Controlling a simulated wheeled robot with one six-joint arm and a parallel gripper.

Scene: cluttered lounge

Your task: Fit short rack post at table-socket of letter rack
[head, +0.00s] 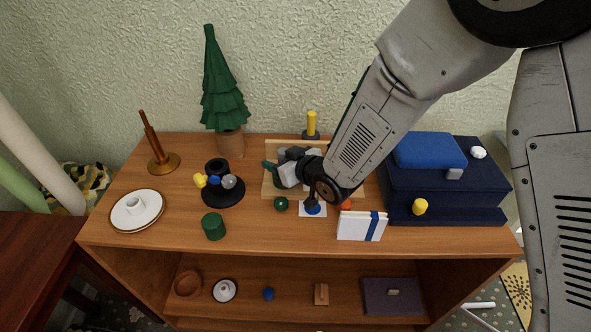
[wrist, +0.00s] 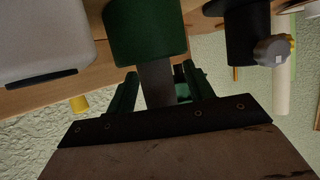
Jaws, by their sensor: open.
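My gripper (head: 272,174) is open above the wooden board (head: 357,188) near the back middle of the tabletop. Its green fingers also show in the wrist view (wrist: 160,84). A dark green rounded piece (wrist: 145,32) stands just past the fingers there, with a grey bar (wrist: 156,82) reaching back between them; I cannot tell whether this is the short rack post. I see no grip on it. A yellow post (head: 311,123) stands upright in a dark base behind the board. My arm hides part of the board, and I cannot make out the table-socket.
A black stand with coloured knobs (head: 222,193) and a green cylinder (head: 213,226) stand left of the board. A white box with a blue band (head: 361,226) is in front. Dark blue boxes (head: 440,190) fill the right side. A tree (head: 222,90) stands behind.

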